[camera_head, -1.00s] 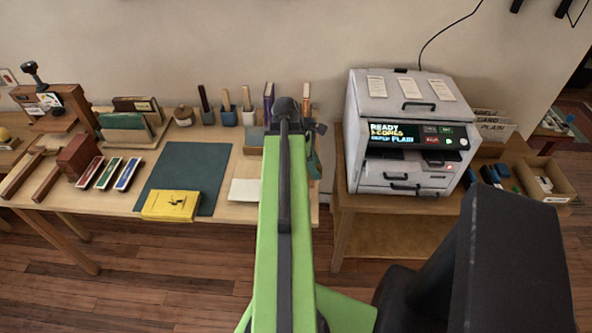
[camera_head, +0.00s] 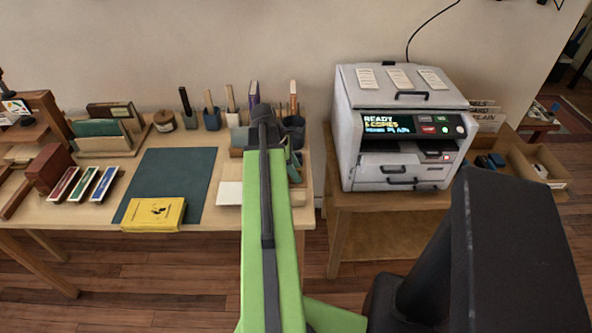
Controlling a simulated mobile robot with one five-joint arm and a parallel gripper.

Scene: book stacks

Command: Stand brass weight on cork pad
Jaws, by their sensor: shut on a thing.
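My green arm (camera_head: 268,205) reaches forward from the bottom of the view over the table's right end, up to a dark joint. My gripper is not visible; the arm beyond the joint is hidden behind it. I cannot make out the brass weight or the cork pad anywhere.
The wooden table (camera_head: 60,218) holds a dark green mat (camera_head: 172,178), a yellow box (camera_head: 154,215), a pale pad (camera_head: 229,194) and a lidded jar (camera_head: 165,121). Right, beyond a gap, a grey copier (camera_head: 400,125) stands on a separate wooden stand (camera_head: 385,201).

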